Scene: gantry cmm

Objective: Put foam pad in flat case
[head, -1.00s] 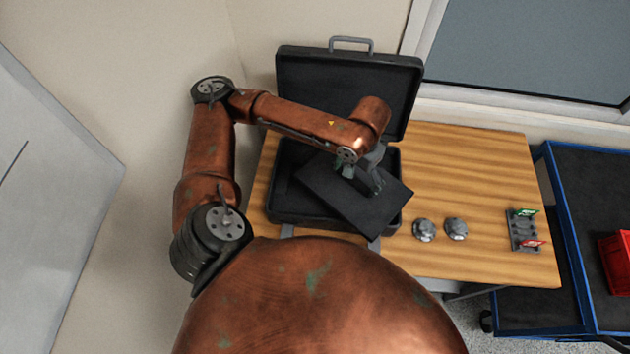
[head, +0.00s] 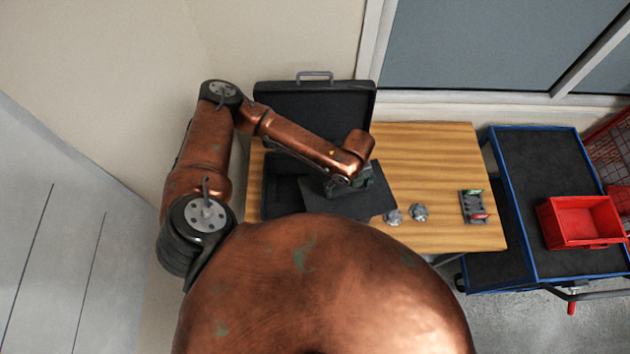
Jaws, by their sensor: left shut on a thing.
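The dark, flat, square foam pad (head: 356,203) is held by my left gripper (head: 349,187), which is shut on it. The pad is tilted and turned relative to the case, over its right part and reaching past its right side. The black flat case (head: 283,187) stands open on the wooden table, its lid (head: 315,108) raised at the back with a grey handle on top. The case's left interior shows empty; the pad and my arm hide the rest. My right gripper is not in view.
Two small grey knob-like parts (head: 419,212) sit on the wooden table (head: 440,160) right of the pad. A grey holder (head: 474,207) with green and red tags is farther right. A blue-edged cart (head: 545,190) with a red bin (head: 581,222) stands beside the table.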

